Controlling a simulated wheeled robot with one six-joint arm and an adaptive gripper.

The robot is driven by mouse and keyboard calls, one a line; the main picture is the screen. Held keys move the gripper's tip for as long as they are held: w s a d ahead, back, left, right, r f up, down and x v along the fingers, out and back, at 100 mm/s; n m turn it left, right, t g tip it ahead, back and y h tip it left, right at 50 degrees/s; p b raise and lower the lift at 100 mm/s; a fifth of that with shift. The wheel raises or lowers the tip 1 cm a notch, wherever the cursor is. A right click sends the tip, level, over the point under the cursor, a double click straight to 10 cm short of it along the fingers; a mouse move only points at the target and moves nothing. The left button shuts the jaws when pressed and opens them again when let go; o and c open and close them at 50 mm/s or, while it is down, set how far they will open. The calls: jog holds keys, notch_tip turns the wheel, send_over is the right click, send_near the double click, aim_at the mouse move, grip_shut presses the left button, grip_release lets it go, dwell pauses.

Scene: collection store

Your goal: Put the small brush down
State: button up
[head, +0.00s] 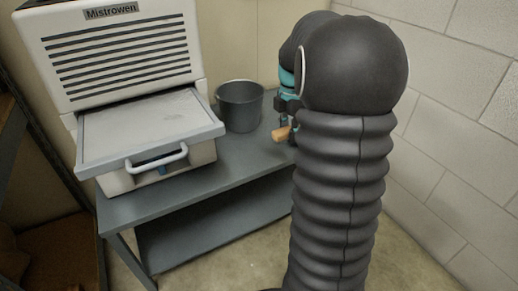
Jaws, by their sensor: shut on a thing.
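In the head view, the small brush (281,134) shows only as a short tan wooden piece at the left edge of my arm. My gripper (289,131) is shut on it, over the right part of the grey table (240,160). My own arm hides most of the gripper and the rest of the brush. I cannot tell whether the brush touches the table top.
A white machine (120,50) marked "Mistrowen" with a front lid and handle (156,157) stands on the table's left. A dark grey bucket (240,106) stands between it and my gripper. Bare table top lies in front of the bucket. A block wall (450,120) is at right.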

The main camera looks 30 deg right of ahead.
send_over(260, 154)
notch_tip(260, 154, down, 5)
jog(key=shift+s+f+b, duration=0.15)
jog(key=shift+b, duration=0.2)
jog(key=shift+f+b, duration=0.35)
jog(key=shift+f, duration=1.6)
jog(key=shift+f, duration=0.2)
jog(key=o, duration=1)
jog(key=shift+r, duration=0.1)
